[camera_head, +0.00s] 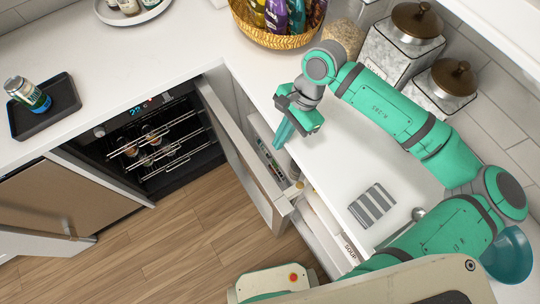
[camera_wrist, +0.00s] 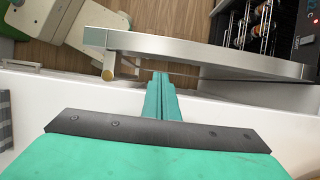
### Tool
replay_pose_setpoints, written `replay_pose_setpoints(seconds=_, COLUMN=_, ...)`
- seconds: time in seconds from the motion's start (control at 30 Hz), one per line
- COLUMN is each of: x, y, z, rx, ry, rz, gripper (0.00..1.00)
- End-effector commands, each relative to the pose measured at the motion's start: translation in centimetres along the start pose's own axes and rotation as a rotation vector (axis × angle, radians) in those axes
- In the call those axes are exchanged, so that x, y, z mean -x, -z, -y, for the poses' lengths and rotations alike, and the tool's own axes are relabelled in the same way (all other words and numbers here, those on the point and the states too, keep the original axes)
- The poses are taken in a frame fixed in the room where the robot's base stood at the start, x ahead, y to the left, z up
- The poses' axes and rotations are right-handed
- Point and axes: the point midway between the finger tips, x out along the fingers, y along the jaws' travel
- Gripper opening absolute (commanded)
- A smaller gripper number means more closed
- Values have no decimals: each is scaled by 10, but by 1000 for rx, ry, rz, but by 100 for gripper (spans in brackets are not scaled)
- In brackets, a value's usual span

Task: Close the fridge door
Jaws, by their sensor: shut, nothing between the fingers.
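The fridge (camera_head: 160,150) is under the counter, with its dark interior and wire racks exposed. Its metal-framed door (camera_head: 232,140) stands wide open, swung out towards the right-hand counter. In the wrist view the door (camera_wrist: 210,50) runs across the upper part, with a brass-coloured handle end (camera_wrist: 108,72) at its left end. My gripper (camera_head: 280,146) is shut and empty, pointing down by the right counter's edge, to the right of the door. In the wrist view its fingertips (camera_wrist: 160,78) are close to the door; I cannot tell whether they touch it.
The right counter (camera_head: 330,160) holds a striped cloth (camera_head: 372,205), canisters (camera_head: 405,45) and a basket of bottles (camera_head: 275,35). A black tray (camera_head: 45,105) with a can (camera_head: 28,94) is on the left counter. The wooden floor (camera_head: 190,230) before the fridge is clear.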

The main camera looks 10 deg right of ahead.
Motion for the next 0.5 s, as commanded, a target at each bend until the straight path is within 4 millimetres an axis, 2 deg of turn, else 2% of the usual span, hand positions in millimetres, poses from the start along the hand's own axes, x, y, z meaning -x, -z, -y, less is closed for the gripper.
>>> replay_pose_setpoints(seconds=0.3, x=-56, y=-1, z=0, rx=0, ry=0, rz=3, gripper=0)
replay_pose_setpoints(seconds=0.5, x=-80, y=0, z=0, rx=0, ry=0, rz=1, gripper=0)
